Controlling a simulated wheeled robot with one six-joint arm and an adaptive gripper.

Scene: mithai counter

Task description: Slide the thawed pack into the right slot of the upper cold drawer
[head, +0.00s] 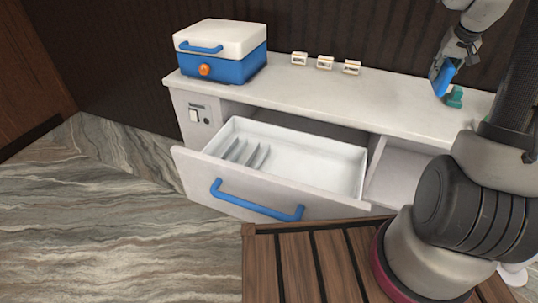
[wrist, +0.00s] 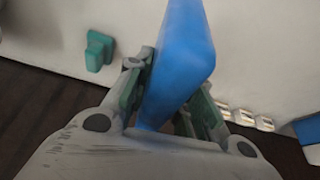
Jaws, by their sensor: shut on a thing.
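A flat blue pack (head: 442,79) is held upright between the fingers of my gripper (head: 453,66), above the right part of the counter. In the wrist view, the blue pack (wrist: 185,55) fills the space between the green-padded fingers of my gripper (wrist: 172,92). The drawer (head: 322,150) is pulled open under the counter, well left of my gripper. Thin grey dividers (head: 246,153) stand at its left end and form narrow slots; I see no pack in them. The rest of its white floor is bare. I cannot tell from the pack whether it is thawed.
A teal block (head: 455,98) stands on the counter (head: 300,92) close beside the pack. Three small label blocks (head: 325,62) and a blue cool box with white lid (head: 221,52) stand farther left. The drawer's blue handle (head: 256,205) faces a slatted wooden surface (head: 312,265).

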